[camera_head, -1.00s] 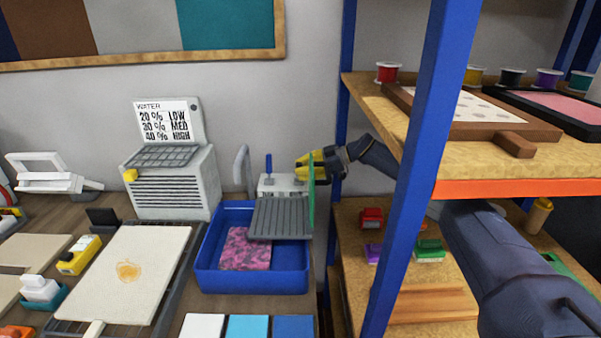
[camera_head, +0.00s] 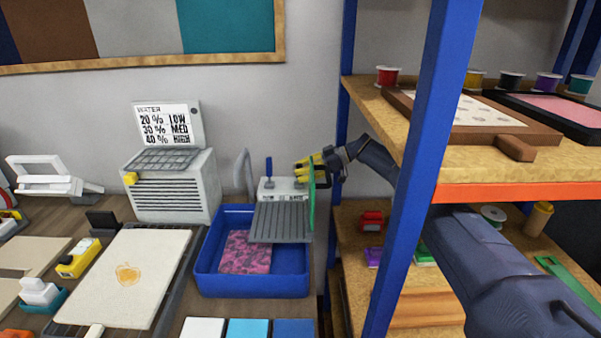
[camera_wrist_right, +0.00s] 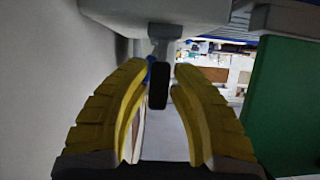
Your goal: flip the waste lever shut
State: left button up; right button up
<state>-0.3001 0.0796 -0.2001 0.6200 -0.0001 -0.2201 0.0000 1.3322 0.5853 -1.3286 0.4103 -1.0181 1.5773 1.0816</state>
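A pale valve box (camera_head: 283,190) stands behind the blue tub, with a small label on its front too small to read. An upright blue lever (camera_head: 268,170) rises from its left side. My right gripper (camera_head: 297,172), with yellow fingers, is over the box's right side. In the right wrist view, a dark lever (camera_wrist_right: 158,92) on a grey stem lies between the spread fingers of my right gripper (camera_wrist_right: 161,70), with gaps beside it. The blue lever shows partly behind it (camera_wrist_right: 150,72). I cannot tell which lever is the waste one. My left gripper is not in view.
A thin green panel (camera_head: 311,195) stands right beside my gripper. A blue rack post (camera_head: 412,180) and wooden shelf (camera_head: 455,165) crowd my right arm.

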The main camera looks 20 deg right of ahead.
jog(key=shift+o, duration=0.4)
jog(key=shift+d, duration=0.1)
jog(key=shift+d+r, duration=0.15)
jog(key=shift+d, duration=0.1)
jog(key=v, duration=1.1)
jog(key=shift+s, duration=0.15)
